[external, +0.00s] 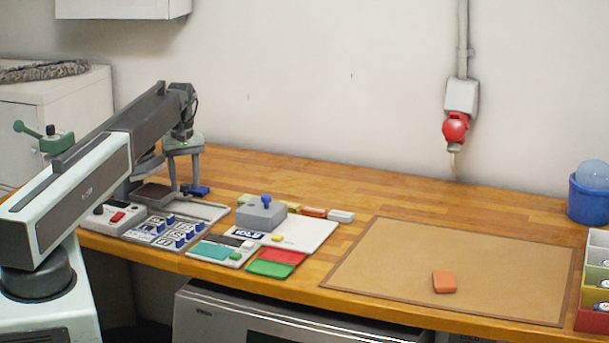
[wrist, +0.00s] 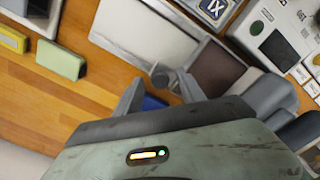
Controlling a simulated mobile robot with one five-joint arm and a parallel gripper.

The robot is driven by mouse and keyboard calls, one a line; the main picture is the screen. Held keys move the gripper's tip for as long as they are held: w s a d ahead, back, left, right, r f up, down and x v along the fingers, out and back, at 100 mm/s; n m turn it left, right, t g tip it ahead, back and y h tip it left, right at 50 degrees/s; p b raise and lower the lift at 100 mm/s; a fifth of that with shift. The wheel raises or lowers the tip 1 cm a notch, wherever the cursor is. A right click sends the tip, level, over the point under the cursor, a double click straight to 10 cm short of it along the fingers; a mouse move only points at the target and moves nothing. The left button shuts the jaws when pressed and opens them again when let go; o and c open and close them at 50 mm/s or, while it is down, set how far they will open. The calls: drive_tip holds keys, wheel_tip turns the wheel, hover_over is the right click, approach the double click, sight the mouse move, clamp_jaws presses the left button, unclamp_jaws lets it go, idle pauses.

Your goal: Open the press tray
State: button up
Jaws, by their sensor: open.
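My gripper (external: 186,181) is open and points down over the back left of the table, at the far end of the console. In the wrist view its two grey fingers (wrist: 160,87) stand apart. A blue piece (wrist: 152,103) shows between and below them; it also shows by the fingertips in the external view (external: 198,190). A small round grey knob (wrist: 160,75) is near the fingertips. A dark brown plate (wrist: 216,68) and a pale silver panel (wrist: 150,36) lie beside it. I cannot tell which of these is the press tray; contact with the fingers is unclear.
A keypad with blue-edged keys (external: 165,231), a grey box with a blue knob (external: 261,213), and red (external: 283,257) and green (external: 270,269) pads lie nearby. Small coloured blocks line the back. A brown mat (external: 400,275) with an orange block (external: 444,282) is at right.

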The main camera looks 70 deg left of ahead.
drive_tip(key=shift+r, duration=0.1)
clamp_jaws()
idle(1.3)
